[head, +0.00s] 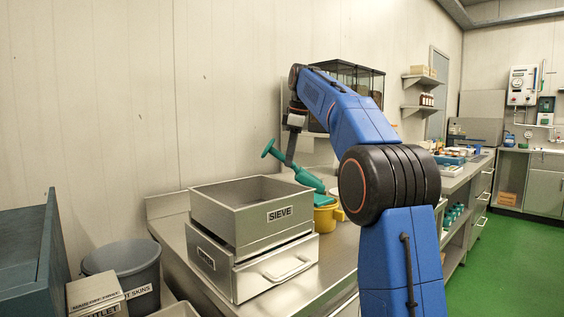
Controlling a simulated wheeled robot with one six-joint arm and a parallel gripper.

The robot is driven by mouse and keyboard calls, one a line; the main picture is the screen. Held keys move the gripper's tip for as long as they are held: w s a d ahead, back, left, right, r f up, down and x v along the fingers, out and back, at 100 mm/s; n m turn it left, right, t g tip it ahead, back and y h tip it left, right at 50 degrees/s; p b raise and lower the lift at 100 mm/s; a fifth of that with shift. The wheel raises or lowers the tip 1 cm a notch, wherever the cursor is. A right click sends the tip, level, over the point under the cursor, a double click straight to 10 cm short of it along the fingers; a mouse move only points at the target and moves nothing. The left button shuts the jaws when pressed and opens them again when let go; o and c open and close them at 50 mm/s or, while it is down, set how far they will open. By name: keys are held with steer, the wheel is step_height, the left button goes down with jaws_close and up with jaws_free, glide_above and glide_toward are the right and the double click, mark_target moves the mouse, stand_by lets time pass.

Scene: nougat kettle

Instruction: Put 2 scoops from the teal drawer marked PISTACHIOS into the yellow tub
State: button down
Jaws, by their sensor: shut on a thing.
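My gripper (289,158) is shut on the handle of a teal scoop (304,177). The scoop slants down to the right, and its lower end is at the top of the yellow tub (324,218). I cannot tell whether it touches the tub, or whether there is anything in the scoop. The yellow tub stands on the steel bench behind the metal boxes and is partly hidden by them. The tub's inside is hidden. A dark teal box-like thing (28,262) is at the left edge; no PISTACHIOS mark shows on it.
A steel box marked SIEVE (240,226) sits on another steel box with a handle (262,274), at the front of the bench (338,262). A grey bin (136,270) and a small labelled box (94,292) stand at lower left. Green floor (500,257) is clear at right.

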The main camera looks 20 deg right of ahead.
steer(key=s+d+r+t+y, duration=0.2)
steer(key=s+d+r+y, duration=0.1)
steer(key=d, duration=0.4)
steer(key=shift+r+m+t+y, duration=0.35)
steer(key=shift+r+y, duration=0.55)
steer(key=shift+y, duration=0.5)
steer(key=shift+d, duration=0.15)
